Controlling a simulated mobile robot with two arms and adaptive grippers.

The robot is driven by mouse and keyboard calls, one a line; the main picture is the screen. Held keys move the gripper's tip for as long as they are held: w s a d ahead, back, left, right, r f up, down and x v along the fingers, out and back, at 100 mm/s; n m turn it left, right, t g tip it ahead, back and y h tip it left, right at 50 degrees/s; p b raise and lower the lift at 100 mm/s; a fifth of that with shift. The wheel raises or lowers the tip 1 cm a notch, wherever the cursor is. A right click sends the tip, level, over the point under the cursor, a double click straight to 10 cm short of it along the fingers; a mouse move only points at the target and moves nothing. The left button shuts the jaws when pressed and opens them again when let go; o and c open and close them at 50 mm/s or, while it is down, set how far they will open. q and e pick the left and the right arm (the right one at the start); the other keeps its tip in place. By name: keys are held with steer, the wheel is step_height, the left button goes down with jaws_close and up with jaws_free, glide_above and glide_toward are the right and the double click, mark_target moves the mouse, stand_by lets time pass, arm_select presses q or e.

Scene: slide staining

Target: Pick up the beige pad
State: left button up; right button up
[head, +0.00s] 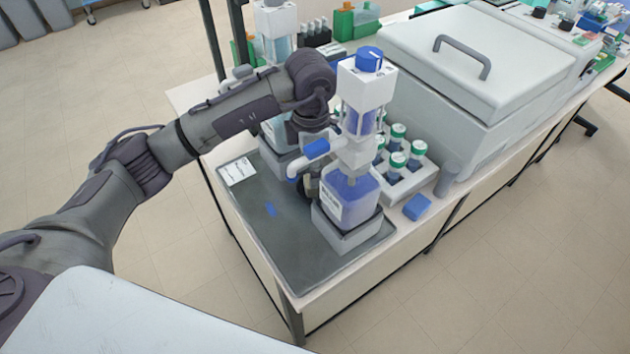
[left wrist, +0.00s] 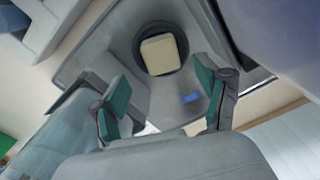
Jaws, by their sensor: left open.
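The beige pad (left wrist: 159,54) shows in the left wrist view, lying in a round dark dish (left wrist: 146,26) on the grey tray, beyond the fingertips. My left gripper (left wrist: 162,85) is open and empty, its green-padded fingers spread to either side below the pad in the picture. The pad lies apart from both fingers. In the head view the pad is hidden behind my left arm and the dispenser bottle. The left gripper is mostly hidden there too. My right gripper is in neither view.
A purple-filled dispenser bottle (head: 350,202) stands close beside my left wrist. A second dispenser (head: 276,42) is behind. The grey tray (head: 288,246) has a small blue mark and free room at its front. A rack of green-capped bottles (head: 418,178) and a blue block (head: 417,206) are right.

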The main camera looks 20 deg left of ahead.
arm_select(q)
steer(key=f, duration=0.1)
steer(key=f+p, duration=0.1)
steer(key=f, duration=0.2)
steer(key=shift+d+f+p, duration=0.25)
steer(key=shift+d+p, duration=0.05)
steer(key=shift+p, duration=0.1)
steer(key=shift+f, duration=0.25)
steer(key=c, duration=1)
step_height(320, 180, up, 9)
steer(key=shift+f+b, duration=0.1)
steer(key=shift+b, duration=1.1)
steer(key=shift+r, duration=0.65)
